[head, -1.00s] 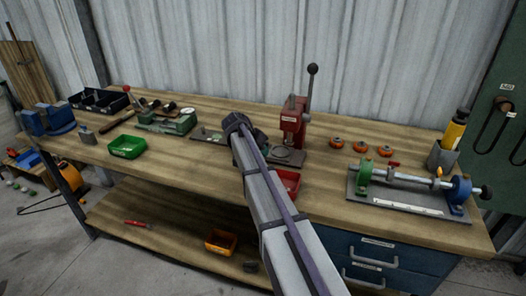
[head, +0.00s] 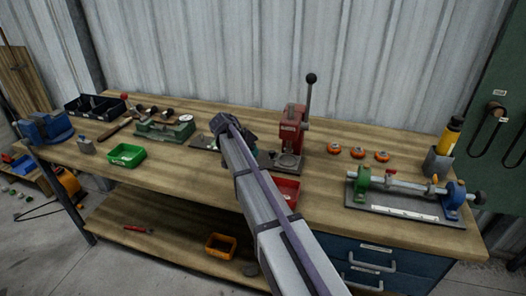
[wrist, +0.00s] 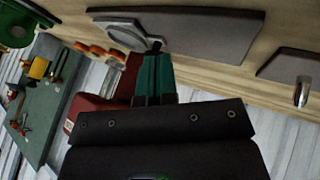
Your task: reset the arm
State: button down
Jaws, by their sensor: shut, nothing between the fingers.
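My arm reaches from the bottom of the head view over the workbench (head: 330,190). Its wrist end stands left of the red lever press (head: 291,128) and hides most of my gripper there. In the wrist view my gripper (wrist: 156,48) shows two teal fingers close together, shut with nothing held between them. The fingertips appear near the edge of a grey plate with a pale ring (wrist: 125,35). Part of the red press (wrist: 95,115) shows behind the fingers. I cannot tell the exact gap between fingertips and plate.
A green tray (head: 126,155) and a green machine (head: 165,131) stand to the left. A red tray (head: 285,190) lies partly behind my arm. Several orange rings (head: 358,152) and a blue-and-green roller fixture (head: 405,200) are right. A corrugated wall (head: 400,60) closes the back.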

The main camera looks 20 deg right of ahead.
jog(key=p+v, duration=0.2)
jog(key=v, duration=0.2)
jog(key=shift+s+a+r, duration=0.1)
jog(key=shift+a+r, duration=0.05)
jog(key=shift+r, duration=0.15)
jog(key=s+a+f+n+y, duration=0.1)
jog(key=s+a+n+y, duration=0.1)
jog(key=s, duration=0.8)
jog(key=s+a+f+n+y, duration=0.1)
jog(key=s+a+n+y, duration=0.2)
jog(key=s, duration=0.7)
jog(key=s+a+f+n+y, duration=0.1)
jog(key=s+a+n, duration=0.3)
jog(key=s, duration=0.6)
jog(key=shift+a+f+y, duration=0.2)
jog(key=shift+f+y, duration=0.1)
jog(key=shift+y, duration=0.4)
